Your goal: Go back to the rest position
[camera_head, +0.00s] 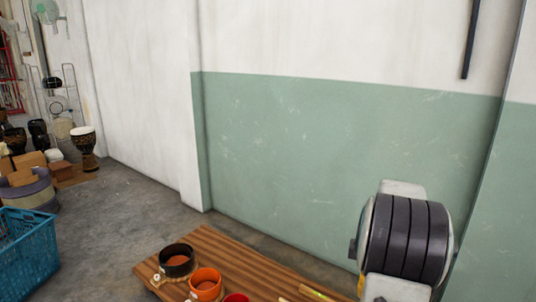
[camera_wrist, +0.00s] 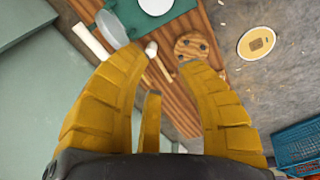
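My gripper (camera_wrist: 160,60) shows in the wrist view with its yellow fingers spread apart. Nothing is held between the tips, and it is open. Beyond the fingers is a striped wooden table (camera_wrist: 172,92), seen from above at a slant. In the head view, the large grey and black part at the right is my arm. My gripper is not clearly seen there.
In the head view, a black cup (camera_head: 176,262), an orange cup (camera_head: 205,285) and a red cup (camera_head: 236,298) stand on the table (camera_head: 222,246). A blue crate (camera_head: 28,252) and drums (camera_head: 84,146) are at the left. A green wall (camera_head: 300,160) stands behind the table.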

